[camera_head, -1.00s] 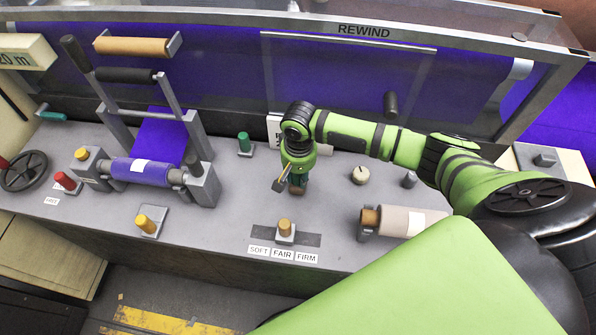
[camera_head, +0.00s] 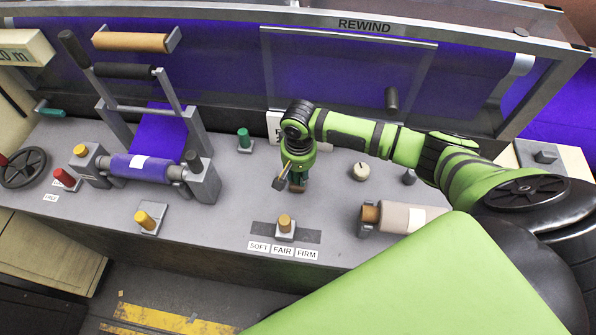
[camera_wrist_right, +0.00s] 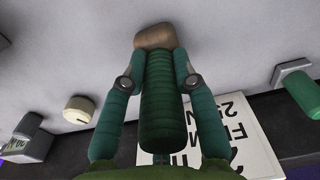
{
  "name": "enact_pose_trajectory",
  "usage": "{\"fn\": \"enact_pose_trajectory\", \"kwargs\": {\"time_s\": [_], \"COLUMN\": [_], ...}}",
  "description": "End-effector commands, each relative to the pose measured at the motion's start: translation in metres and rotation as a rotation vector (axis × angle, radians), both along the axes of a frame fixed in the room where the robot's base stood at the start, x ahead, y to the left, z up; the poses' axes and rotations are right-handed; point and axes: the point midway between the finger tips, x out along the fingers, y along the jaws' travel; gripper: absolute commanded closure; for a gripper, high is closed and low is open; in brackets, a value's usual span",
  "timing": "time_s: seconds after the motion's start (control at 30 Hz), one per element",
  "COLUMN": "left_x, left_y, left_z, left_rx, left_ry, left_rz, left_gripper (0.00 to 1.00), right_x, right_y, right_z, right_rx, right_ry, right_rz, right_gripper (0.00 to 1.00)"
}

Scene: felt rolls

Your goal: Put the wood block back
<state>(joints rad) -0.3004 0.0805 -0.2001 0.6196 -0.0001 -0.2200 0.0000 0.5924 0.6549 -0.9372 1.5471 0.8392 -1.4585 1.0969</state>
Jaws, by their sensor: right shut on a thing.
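The wood block (camera_wrist_right: 155,37) is a small brown piece at the fingertips of my right gripper in the right wrist view. The teal-green fingers of my right gripper (camera_wrist_right: 154,58) are shut on it. In the head view my right gripper (camera_head: 298,176) points down over the middle of the grey console, and the block (camera_head: 296,187) shows only as a small brown patch below the fingers. I cannot tell whether the block touches the console. My left gripper is not in view.
A green knob (camera_head: 244,138) and a cream dial (camera_head: 360,172) stand either side of my right gripper. In front is a wooden-topped slider (camera_head: 285,225) above SOFT, FAIR and FIRM labels. A beige roll (camera_head: 395,217) lies to the right, a purple roll (camera_head: 140,168) to the left.

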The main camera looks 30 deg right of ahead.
Motion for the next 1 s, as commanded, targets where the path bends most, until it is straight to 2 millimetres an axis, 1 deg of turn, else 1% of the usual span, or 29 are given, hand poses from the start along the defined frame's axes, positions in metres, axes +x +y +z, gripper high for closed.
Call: {"fn": "enact_pose_trajectory", "kwargs": {"time_s": [0.17, 0.2, 0.23, 0.27, 0.77, 0.87, 0.97, 1.0], "left_x": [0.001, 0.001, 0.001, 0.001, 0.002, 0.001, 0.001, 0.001], "left_y": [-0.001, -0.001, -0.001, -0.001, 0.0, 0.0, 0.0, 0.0], "left_z": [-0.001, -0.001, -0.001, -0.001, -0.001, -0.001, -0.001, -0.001], "left_rx": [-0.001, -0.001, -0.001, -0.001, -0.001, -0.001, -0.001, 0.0], "left_ry": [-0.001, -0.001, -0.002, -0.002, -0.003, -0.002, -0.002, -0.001], "left_rz": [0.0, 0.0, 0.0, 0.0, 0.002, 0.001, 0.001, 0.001], "left_gripper": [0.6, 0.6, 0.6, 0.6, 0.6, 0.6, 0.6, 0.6], "right_x": [0.0, 0.0, 0.0, 0.0, 0.0, 0.001, 0.001, 0.0], "right_y": [0.0, 0.0, 0.0, 0.0, 0.0, 0.0, 0.0, 0.0], "right_z": [-0.003, -0.002, -0.002, -0.002, 0.0, 0.009, 0.025, 0.034], "right_rx": [0.001, 0.001, 0.001, 0.001, 0.001, 0.001, 0.001, 0.002], "right_ry": [0.0, 0.0, -0.001, -0.001, -0.001, -0.004, -0.005, -0.006], "right_rz": [0.0, 0.0, 0.0, 0.0, 0.0, 0.0, 0.001, 0.002], "right_gripper": [1.0, 0.59, 0.47, 0.43, 0.43, 0.43, 0.43, 0.43]}}
